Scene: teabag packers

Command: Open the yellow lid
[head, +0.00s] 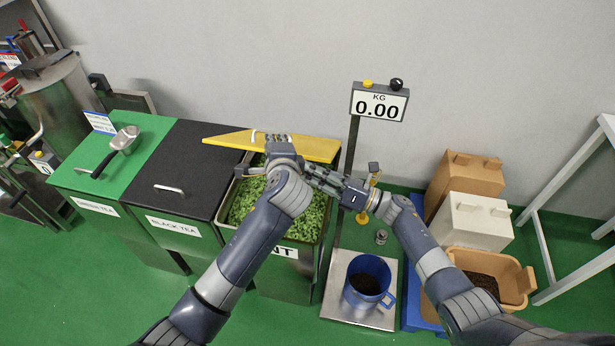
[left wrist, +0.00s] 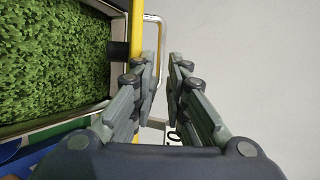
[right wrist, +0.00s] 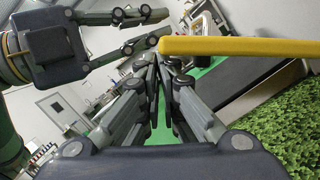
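The yellow lid (head: 315,148) is raised at a tilt at the back of the mint bin (head: 222,215), whose green leaves are exposed. Its edge shows in the left wrist view (left wrist: 137,25), with a metal handle (left wrist: 160,35) beside it, and in the right wrist view (right wrist: 240,47). My left gripper (head: 277,138) is at the lid, fingers apart with nothing visible between them; the handle is close to its left finger. My right gripper (head: 306,170) is over the bin's right side, fingers together, tips close below the lid's edge. Contact with the lid cannot be told.
Black (head: 190,160) and green (head: 150,135) closed bins stand to the left, a metal scoop (head: 126,138) on the green one. To the right are a scale post with a display (head: 379,103), a blue pitcher (head: 366,285) on the scale, and boxes (head: 475,220).

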